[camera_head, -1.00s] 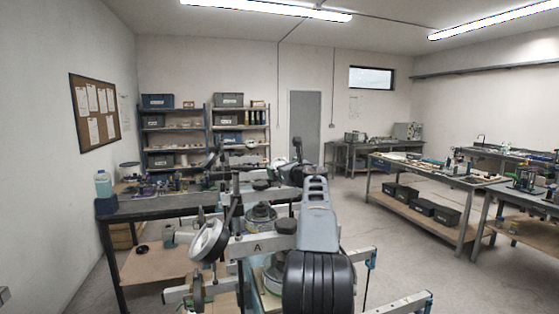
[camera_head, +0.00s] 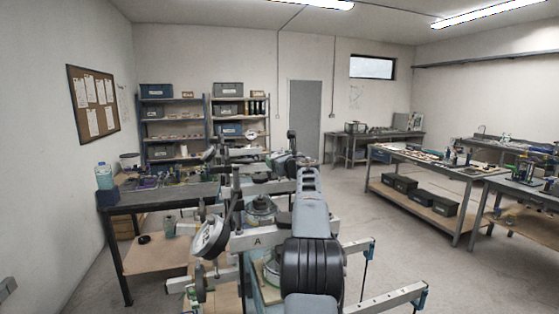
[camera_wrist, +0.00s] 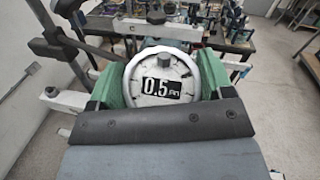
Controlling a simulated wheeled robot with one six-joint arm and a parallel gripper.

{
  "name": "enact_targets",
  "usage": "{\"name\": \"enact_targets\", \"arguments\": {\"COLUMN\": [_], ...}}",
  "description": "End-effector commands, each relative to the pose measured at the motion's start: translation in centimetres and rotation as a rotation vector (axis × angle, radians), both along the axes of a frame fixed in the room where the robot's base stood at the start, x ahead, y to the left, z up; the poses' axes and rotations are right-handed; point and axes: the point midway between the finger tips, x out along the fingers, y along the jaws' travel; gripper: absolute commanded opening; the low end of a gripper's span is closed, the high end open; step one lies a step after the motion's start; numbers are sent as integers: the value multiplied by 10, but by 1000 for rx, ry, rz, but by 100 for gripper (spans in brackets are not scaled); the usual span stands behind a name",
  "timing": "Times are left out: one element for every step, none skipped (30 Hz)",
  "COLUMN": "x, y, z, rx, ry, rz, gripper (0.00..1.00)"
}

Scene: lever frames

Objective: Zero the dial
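In the wrist view a round pale dial (camera_wrist: 148,99) with a black "0.5" label and a grey knob (camera_wrist: 163,62) sits in front of my gripper (camera_wrist: 160,72). The gripper's green fingers stand apart, one on each side of the dial. I cannot tell whether they touch it. In the head view a white round dial (camera_head: 210,238) hangs tilted beside a pale beam marked A (camera_head: 258,241). I cannot tell whether it is the same dial. My arm reaches forward in the head view and its fingertips cannot be made out there.
A dark upright post (camera_wrist: 54,45) stands close on the left in the wrist view. A workbench (camera_head: 165,200) with a bottle (camera_head: 104,176) is at the left in the head view. Other benches (camera_head: 440,170) stand at the right, with open floor between.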

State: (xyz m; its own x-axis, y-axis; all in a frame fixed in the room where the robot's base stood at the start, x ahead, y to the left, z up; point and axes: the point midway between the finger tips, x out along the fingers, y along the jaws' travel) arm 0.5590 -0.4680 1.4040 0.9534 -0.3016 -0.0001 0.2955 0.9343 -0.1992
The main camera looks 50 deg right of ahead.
Motion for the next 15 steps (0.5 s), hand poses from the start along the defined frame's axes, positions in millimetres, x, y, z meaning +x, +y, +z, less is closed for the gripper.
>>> {"name": "enact_targets", "arguments": {"x": [0, 0, 0, 0, 0, 0, 0, 0, 0, 0, 0, 0, 0, 0, 0], "y": [0, 0, 0, 0, 0, 0, 0, 0, 1, 1, 1, 0, 0, 0, 0], "z": [0, 0, 0, 0, 0, 0, 0, 0, 0, 0, 0, -1, -1, 0, 0], "rx": [0, 0, 0, 0, 0, 0, 1, 4, 17, 30, 43, 60, 70, 78, 84], "ry": [0, 0, 0, 0, 0, 0, 0, -2, -9, -18, -25, -33, -38, -43, -47], "rz": [0, 0, 0, 0, 0, 0, -1, -5, -19, -33, -48, -66, -76, -86, -92], "gripper": [66, 63, 59, 56, 54, 50, 50, 50, 50, 50, 50, 50, 50, 50, 50]}}
